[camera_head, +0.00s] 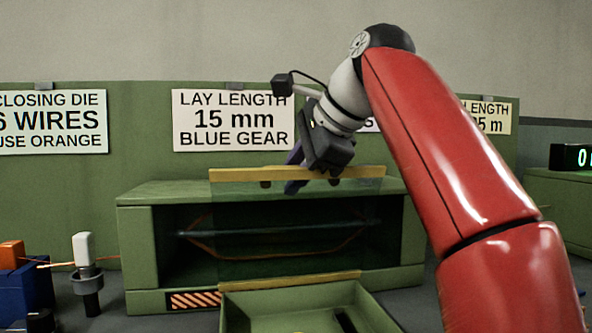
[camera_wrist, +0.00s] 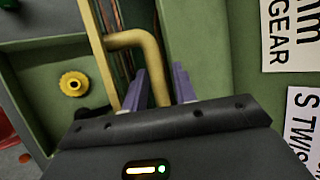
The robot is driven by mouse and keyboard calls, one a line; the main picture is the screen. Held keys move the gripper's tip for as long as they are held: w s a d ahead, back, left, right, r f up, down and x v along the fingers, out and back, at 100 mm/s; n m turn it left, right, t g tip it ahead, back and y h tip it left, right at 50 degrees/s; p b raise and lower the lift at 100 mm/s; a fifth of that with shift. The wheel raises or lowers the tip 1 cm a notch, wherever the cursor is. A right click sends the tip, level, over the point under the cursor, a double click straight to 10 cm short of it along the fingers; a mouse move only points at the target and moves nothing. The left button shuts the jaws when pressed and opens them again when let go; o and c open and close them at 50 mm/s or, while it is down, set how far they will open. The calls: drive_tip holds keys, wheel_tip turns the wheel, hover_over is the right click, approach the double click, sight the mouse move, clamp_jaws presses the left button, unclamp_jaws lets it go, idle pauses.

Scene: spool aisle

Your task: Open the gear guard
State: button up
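The gear guard (camera_head: 297,174) is a see-through pane with a yellow top rail and a yellow lower rail, across the front of a green housing (camera_head: 134,245). Dark and copper-coloured parts show through it. My gripper (camera_head: 297,172) is at the top rail in the head view. In the wrist view, a bent yellow handle (camera_wrist: 128,40) joins a long yellow rail. It runs between the two purple fingers of my gripper (camera_wrist: 160,88), which appear to touch it on both sides. The head view hides the handle behind the gripper.
A green tray (camera_head: 268,305) stands in front of the housing; the wrist view shows a yellow gear (camera_wrist: 73,84) in it. A green wall with signs (camera_head: 233,120) rises behind. A white-topped post (camera_head: 83,248) and an orange-and-blue object (camera_head: 20,285) stand at left.

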drive_tip(key=shift+o, duration=0.6)
drive_tip(key=shift+r, duration=0.15)
drive_tip(key=shift+s+d+r, duration=0.3)
drive_tip(key=shift+r, duration=0.2)
drive_tip(key=shift+v, duration=0.75)
drive_tip(key=b, duration=0.3)
approach(305, 219)
drive_tip(key=s+d, duration=0.1)
drive_tip(key=d+r, duration=0.1)
drive_tip(key=s+d+r, duration=0.1)
drive_tip(key=shift+s+d, duration=0.35)
drive_tip(key=shift+d, duration=0.05)
